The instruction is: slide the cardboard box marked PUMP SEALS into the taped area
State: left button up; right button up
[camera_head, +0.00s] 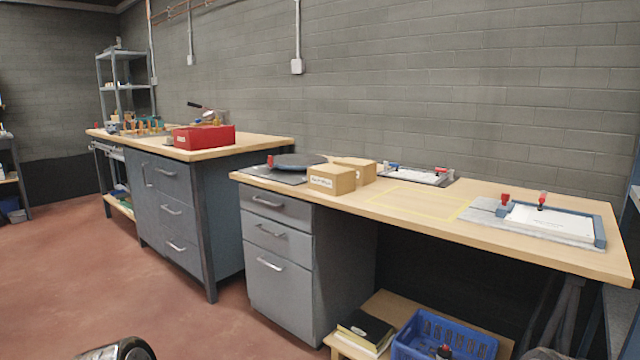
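Two cardboard boxes stand close together on the wooden workbench (510,255). The front box (332,180) has a white label with dark print on its front face, too small to read surely. The rear box (360,170) is partly hidden behind it, and no label shows on it. The taped area (418,203) is a thin yellow outline on the bench top, right of the boxes. It looks empty, and both boxes are outside it. Neither of my grippers is in view; only rounded parts, probably of my arms, show at the bottom edge.
A dark round plate (298,161) lies left of the boxes. A clamp fixture (418,175) stands behind the taped area, and a larger one (545,221) to its right. A blue crate (445,337) is below the bench. A red box (204,137) sits on the left bench.

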aim_at(333, 180)
jog(key=z, duration=0.45)
jog(key=i+j+z, duration=0.1)
jog(key=j+z, duration=0.2)
jog(key=i+j+z, duration=0.1)
jog(key=j+z, duration=0.55)
jog(key=j, duration=0.2)
